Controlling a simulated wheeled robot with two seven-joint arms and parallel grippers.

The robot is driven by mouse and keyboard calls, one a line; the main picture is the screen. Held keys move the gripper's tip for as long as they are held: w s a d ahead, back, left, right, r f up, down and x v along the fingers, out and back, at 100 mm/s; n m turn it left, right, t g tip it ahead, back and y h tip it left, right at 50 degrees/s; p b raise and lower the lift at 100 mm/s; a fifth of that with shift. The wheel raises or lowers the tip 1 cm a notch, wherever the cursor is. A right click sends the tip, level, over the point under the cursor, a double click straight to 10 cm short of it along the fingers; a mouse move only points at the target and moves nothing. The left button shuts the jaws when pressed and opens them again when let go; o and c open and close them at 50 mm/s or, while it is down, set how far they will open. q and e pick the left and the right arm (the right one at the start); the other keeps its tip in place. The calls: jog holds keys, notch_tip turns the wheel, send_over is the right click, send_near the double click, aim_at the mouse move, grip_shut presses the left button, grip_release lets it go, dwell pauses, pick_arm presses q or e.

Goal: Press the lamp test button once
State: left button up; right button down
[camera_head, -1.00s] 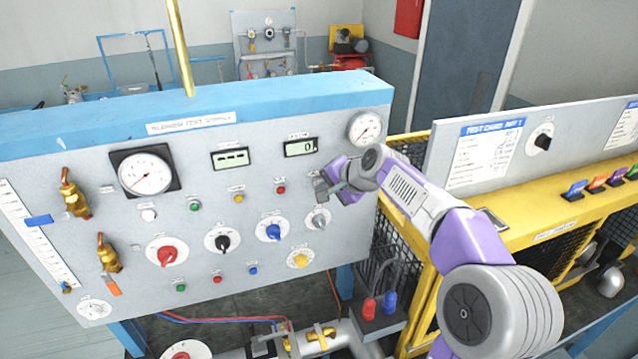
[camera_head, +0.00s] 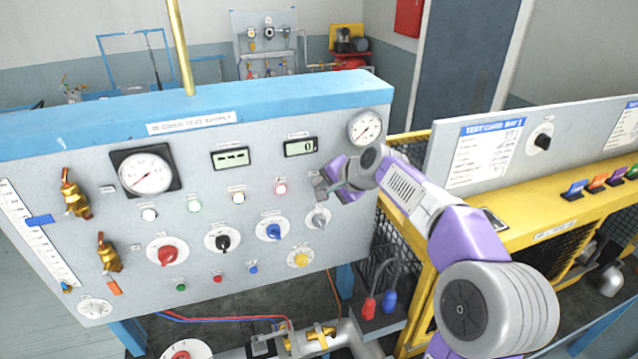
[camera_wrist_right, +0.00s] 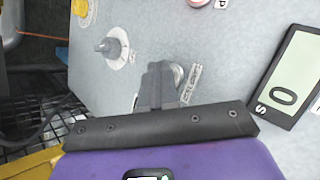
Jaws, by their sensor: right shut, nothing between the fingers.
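The lamp test button (camera_wrist_right: 178,73) appears as a round metal-rimmed button beside a small label in the right wrist view. My right gripper (camera_wrist_right: 158,70) is shut and empty, its fingertips at the panel and overlapping the button's edge. In the head view my right gripper (camera_head: 322,186) is at the right part of the panel and hides the button. My left gripper is not in view.
The grey panel (camera_head: 120,240) carries a grey knob (camera_head: 318,218) just below my gripper, a blue knob (camera_head: 273,231), and a display (camera_head: 300,147) above. A pressure gauge (camera_head: 366,127) is at upper right. A yellow frame (camera_head: 420,285) stands to the right.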

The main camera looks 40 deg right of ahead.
jog(key=shift+s+a, duration=0.2)
jog(key=shift+s, duration=0.45)
jog(key=s, duration=0.1)
jog(key=s+a+b, duration=0.1)
jog(key=s, duration=0.2)
jog(key=shift+s+a+b, duration=0.25)
jog(key=shift+s+b, duration=0.1)
dwell(0.7)
